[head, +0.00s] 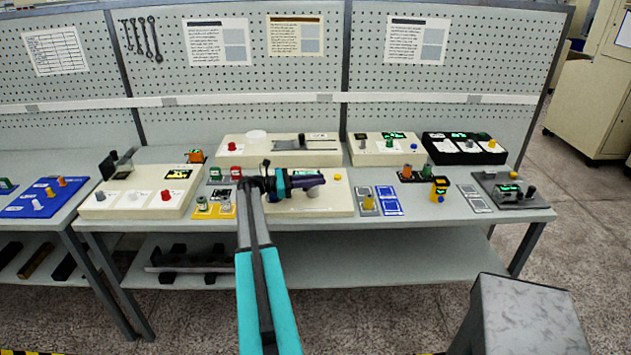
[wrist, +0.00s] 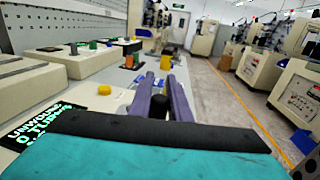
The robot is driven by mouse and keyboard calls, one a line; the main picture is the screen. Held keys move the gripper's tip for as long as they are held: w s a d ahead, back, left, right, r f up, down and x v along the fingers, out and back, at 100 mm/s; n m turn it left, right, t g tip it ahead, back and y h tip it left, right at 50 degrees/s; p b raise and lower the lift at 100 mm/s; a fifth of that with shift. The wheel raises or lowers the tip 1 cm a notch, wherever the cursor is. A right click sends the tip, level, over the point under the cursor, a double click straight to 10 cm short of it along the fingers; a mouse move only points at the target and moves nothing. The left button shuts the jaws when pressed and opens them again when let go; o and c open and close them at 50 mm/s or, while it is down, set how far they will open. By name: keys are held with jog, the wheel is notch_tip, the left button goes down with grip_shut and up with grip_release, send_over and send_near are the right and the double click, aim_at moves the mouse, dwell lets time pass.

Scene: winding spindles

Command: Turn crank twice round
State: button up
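My gripper (head: 318,179) reaches over the cream winding unit (head: 338,208) in the middle of the bench, its purple fingers pointing right. In the wrist view the two fingers (wrist: 163,88) stand apart, with a round black knob (wrist: 160,106) between them. The knob looks like the crank's handle; the crank's arm is hidden. The knob nearly fills the gap, but I cannot tell whether the fingers press on it. A display (wrist: 40,126) at the lower left shows green and white text, partly cut off, with "UNWOUND" and "TURNS".
A yellow button (head: 337,177) and a grey knob (head: 312,192) sit on the same unit. Another cream unit (head: 225,148) stands behind. Blue and grey card plates (head: 388,201) lie to the right. The pegboard (head: 430,60) closes off the back.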

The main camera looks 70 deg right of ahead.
jog(key=o, duration=0.5)
jog(key=shift+c, duration=0.2)
jog(key=shift+w, duration=0.1)
jog(key=b+v, duration=0.4)
jog(key=v, duration=0.8)
jog(key=shift+f, duration=0.1)
jog(key=shift+v, duration=0.85)
